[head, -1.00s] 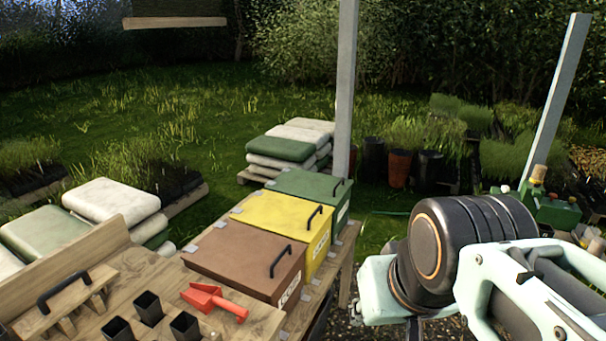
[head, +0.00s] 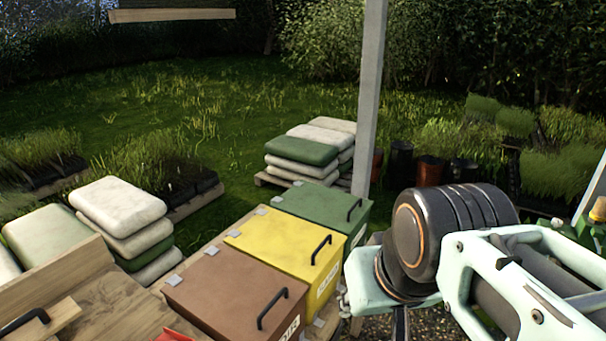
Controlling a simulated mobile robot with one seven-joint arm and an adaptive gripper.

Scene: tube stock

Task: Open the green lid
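The green lid (head: 318,206) is closed on the farthest of three boxes in a row on the wooden bench. It has a black handle (head: 354,209) near its right edge and a grey hinge on its left side. The box's front is partly hidden behind my arm. My arm's wrist (head: 408,255) is to the right of the boxes, apart from the lid in the picture. My gripper's fingers are not clearly visible; only a dark part below the wrist shows at the bottom.
The yellow lid (head: 281,243) and brown lid (head: 232,296) are closed, each with a black handle. A grey post (head: 369,100) stands just behind the green box. Stacked sacks (head: 310,150) lie behind it. A red tool (head: 175,336) shows at the bottom edge.

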